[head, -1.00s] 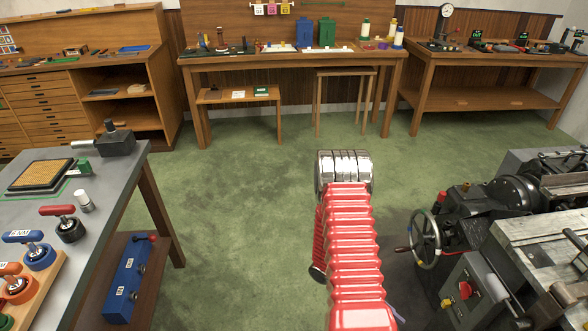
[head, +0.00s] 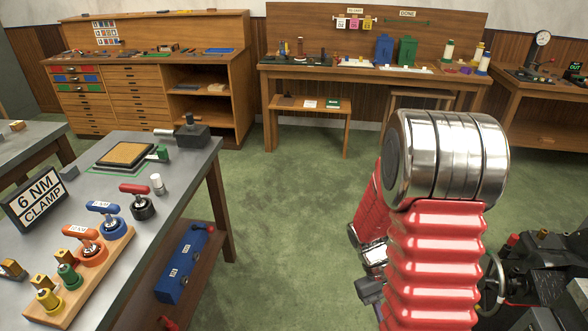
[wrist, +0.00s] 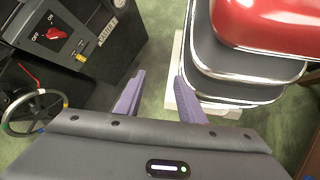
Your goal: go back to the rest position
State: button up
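My gripper (wrist: 158,92) shows in the wrist view as two purple fingers standing apart. Nothing is between them except a view of the green floor. In the head view, my red and chrome arm is folded up close at the right. I cannot make out the fingers there.
A grey bench (head: 190,166) with a 6 NM clamp sign (head: 38,198) and colored-handled tools stands at the left. A black machine (wrist: 75,45) with a handwheel (wrist: 33,112) is close by my gripper. Green floor (head: 290,210) lies clear in the middle; wooden benches line the back.

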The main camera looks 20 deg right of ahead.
jog(key=w+a+r+t+y, duration=0.1)
jog(key=a+r+t, duration=0.5)
jog(key=a+r, duration=0.4)
jog(key=w+a+r+t+y, duration=0.1)
jog(key=a+r+t, duration=0.5)
jog(key=r, duration=1.1)
jog(key=a, duration=0.3)
jog(key=shift+a+r+t, duration=0.15)
jog(key=shift+a+t, duration=0.15)
jog(key=shift+a, duration=0.05)
jog(key=shift+c, duration=0.6)
